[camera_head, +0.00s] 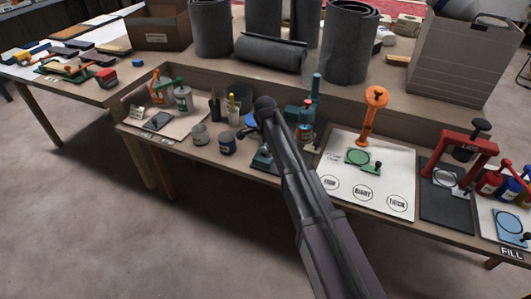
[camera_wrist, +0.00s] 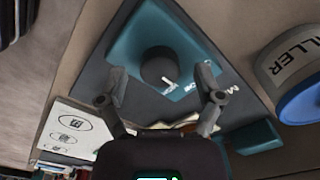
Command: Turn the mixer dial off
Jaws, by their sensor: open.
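The mixer is teal. In the head view its upright column (camera_head: 316,92) stands behind my arm, and part of its base (camera_head: 262,158) shows left of the arm. In the wrist view the teal base (camera_wrist: 130,45) carries a round dark dial (camera_wrist: 158,66) with a white pointer mark toward its lower right, beside partly hidden white lettering. My gripper (camera_wrist: 162,77) is open, with one finger on each side of the dial in the picture. I cannot tell whether the fingers touch it. In the head view my arm hides the dial and most of my gripper.
A can lettered "ILLER" (camera_wrist: 293,65) stands right of the mixer in the wrist view. In the head view, small cups (camera_head: 227,144) stand left of the mixer. A white board with an orange stand (camera_head: 368,118) and a red press (camera_head: 465,150) are to the right.

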